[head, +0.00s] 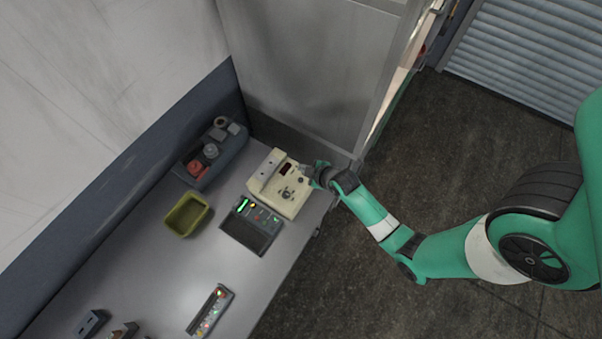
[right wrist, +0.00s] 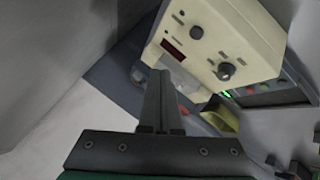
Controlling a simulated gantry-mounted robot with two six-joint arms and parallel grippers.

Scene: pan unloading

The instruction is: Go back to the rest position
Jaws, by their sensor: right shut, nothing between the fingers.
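My right gripper (head: 306,172) is at the right edge of a cream control box (head: 289,198) on the bench, with my green arm reaching in from the right. In the right wrist view its two fingers (right wrist: 161,76) are together with nothing between them. The cream box (right wrist: 245,42), with its dark display and black knobs, shows just beyond the fingertips. I cannot tell whether they touch it. My left gripper is not in view. No pan is seen.
On the grey bench (head: 150,275) stand a dark panel with lit buttons (head: 252,228), an olive bin (head: 187,216), a dark tray (head: 222,150) of small parts and a lit button strip (head: 211,311). A grey metal cabinet (head: 310,70) stands behind. The floor (head: 420,130) right of the bench is clear.

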